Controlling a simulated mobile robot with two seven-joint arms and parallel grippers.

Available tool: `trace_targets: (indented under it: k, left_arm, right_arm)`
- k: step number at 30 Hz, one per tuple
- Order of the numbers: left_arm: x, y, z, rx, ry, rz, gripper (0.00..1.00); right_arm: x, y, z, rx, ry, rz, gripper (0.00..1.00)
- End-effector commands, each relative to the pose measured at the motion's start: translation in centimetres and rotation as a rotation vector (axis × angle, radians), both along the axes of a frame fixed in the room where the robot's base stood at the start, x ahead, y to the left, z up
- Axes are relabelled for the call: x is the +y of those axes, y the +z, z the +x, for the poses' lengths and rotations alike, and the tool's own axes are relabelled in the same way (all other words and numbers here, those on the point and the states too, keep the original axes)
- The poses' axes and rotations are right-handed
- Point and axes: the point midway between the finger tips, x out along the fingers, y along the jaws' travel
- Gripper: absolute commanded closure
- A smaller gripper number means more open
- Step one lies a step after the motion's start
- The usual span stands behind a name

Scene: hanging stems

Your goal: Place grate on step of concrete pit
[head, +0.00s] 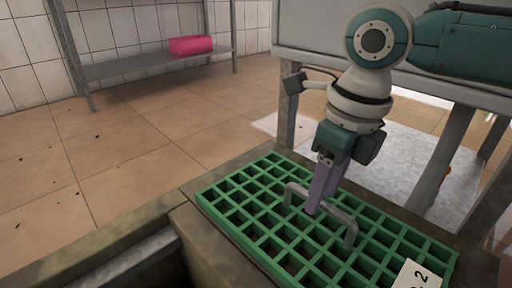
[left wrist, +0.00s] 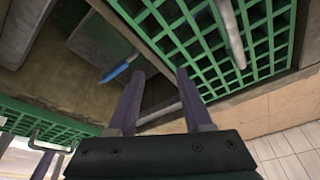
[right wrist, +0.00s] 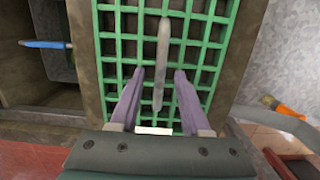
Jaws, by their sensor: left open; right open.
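A green grate (head: 262,202) with a grey bar handle (head: 322,200) lies flat at the concrete pit (head: 190,225); its exact seating on the step cannot be told. My right gripper (head: 314,208) points down at the handle. In the right wrist view the handle (right wrist: 160,60) runs between the open fingers (right wrist: 157,85), with no clear grip. My left gripper is out of the head view; in the left wrist view its open fingers (left wrist: 158,90) are empty. That view shows one grate (left wrist: 265,85) at upper right and another (left wrist: 30,120) at lower left.
A blue object (left wrist: 117,72) lies inside the dark pit and also shows in the right wrist view (right wrist: 45,44). A white label (head: 416,276) sits at the grate's near corner. A metal table (head: 440,165) stands behind; a shelf (head: 150,62) holds a pink item (head: 191,45).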

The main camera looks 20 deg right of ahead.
Motion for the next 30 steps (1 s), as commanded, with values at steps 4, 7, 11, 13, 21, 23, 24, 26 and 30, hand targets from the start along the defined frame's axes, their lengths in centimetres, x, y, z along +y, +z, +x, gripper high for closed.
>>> trace_targets:
  k: [4, 7, 11, 13, 21, 23, 24, 26, 30]
  left_arm:
    - [0.0, 3.1, 0.0, 0.0, 0.0, 0.0, 0.5]
    - [0.0, 4.8, 0.0, 0.0, 0.0, 0.0, 0.5]
    - [0.0, 6.5, 0.0, 0.0, 0.0, 0.0, 0.5]
    - [0.0, 7.1, 0.0, 0.0, 0.0, 0.0, 0.5]
    - [0.0, 7.8, 0.0, -0.001, 0.0, 0.0, 0.5]
    - [0.0, 7.8, 0.0, -0.001, 0.0, 0.0, 0.5]
    - [0.0, 7.7, 0.0, -0.001, 0.0, 0.0, 0.5]
    - [0.0, 7.7, 0.0, -0.001, 0.0, 0.0, 0.5]
    - [0.0, 7.7, 0.0, 0.0, 0.0, 0.0, 0.5]
  right_arm:
    - [-0.2, 3.9, -0.3, -0.002, 0.001, 0.0, 0.53]
    - [-0.3, 6.3, -0.5, -0.003, 0.0, -0.001, 0.53]
    - [-0.4, 9.0, -0.8, -0.002, 0.0, 0.0, 0.53]
    - [-0.5, 10.0, -1.0, -0.001, 0.0, -0.001, 0.53]
    - [0.7, 10.6, -1.9, 0.004, -0.065, 0.023, 0.53]
    - [2.2, 9.7, -2.7, 0.009, -0.151, 0.052, 0.53]
    - [3.4, 9.0, -3.4, 0.012, -0.233, 0.081, 0.53]
    - [5.5, 8.1, -4.7, 0.019, -0.396, 0.136, 0.53]
    - [9.7, 6.7, -7.9, 0.062, -0.909, 0.302, 0.53]
